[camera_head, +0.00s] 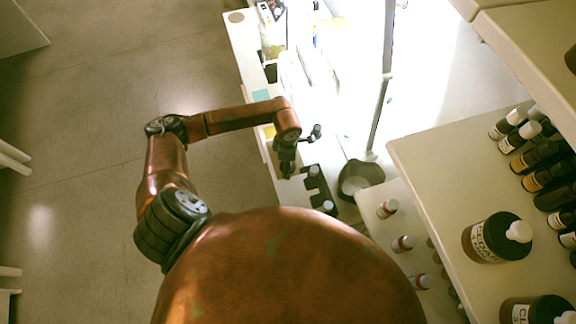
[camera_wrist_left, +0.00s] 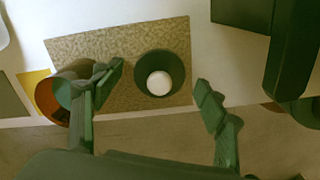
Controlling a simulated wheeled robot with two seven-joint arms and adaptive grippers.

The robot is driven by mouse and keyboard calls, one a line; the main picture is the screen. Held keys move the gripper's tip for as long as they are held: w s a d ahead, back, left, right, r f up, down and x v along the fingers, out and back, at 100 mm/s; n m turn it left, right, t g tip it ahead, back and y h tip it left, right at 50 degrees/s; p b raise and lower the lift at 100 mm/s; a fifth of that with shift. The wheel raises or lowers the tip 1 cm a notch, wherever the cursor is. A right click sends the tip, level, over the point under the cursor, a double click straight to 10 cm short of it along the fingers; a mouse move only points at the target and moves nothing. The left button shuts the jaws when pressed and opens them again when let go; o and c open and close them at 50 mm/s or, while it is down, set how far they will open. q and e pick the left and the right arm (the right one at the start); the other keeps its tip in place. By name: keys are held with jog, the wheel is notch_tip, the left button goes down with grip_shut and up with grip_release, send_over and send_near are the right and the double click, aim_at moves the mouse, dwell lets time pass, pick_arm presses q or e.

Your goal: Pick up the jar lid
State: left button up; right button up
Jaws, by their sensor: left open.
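In the left wrist view, a dark round lid (camera_wrist_left: 143,64) with a white round top (camera_wrist_left: 159,83) shows over a brown speckled board (camera_wrist_left: 90,45). Whether a jar sits under it cannot be seen. My left gripper (camera_wrist_left: 160,78) is open, with one finger on each side of the lid and gaps to both. Nothing is between the fingers in its grip. In the head view my left gripper (camera_head: 287,170) points down over the narrow white counter, and the lid cannot be made out there. My right gripper is not in view.
In the wrist view, an orange-rimmed cup (camera_wrist_left: 52,100) stands by the left finger. Dark objects (camera_wrist_left: 290,60) are at the right. In the head view, a dark round bowl (camera_head: 360,177), small dark bottles and white shelves (camera_head: 440,155) with a large brown jar (camera_head: 480,243) lie to the right.

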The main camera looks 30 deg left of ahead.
pick_arm(q)
jog(key=shift+w+f, duration=0.1)
jog(key=c, duration=1)
jog(key=shift+c, duration=0.2)
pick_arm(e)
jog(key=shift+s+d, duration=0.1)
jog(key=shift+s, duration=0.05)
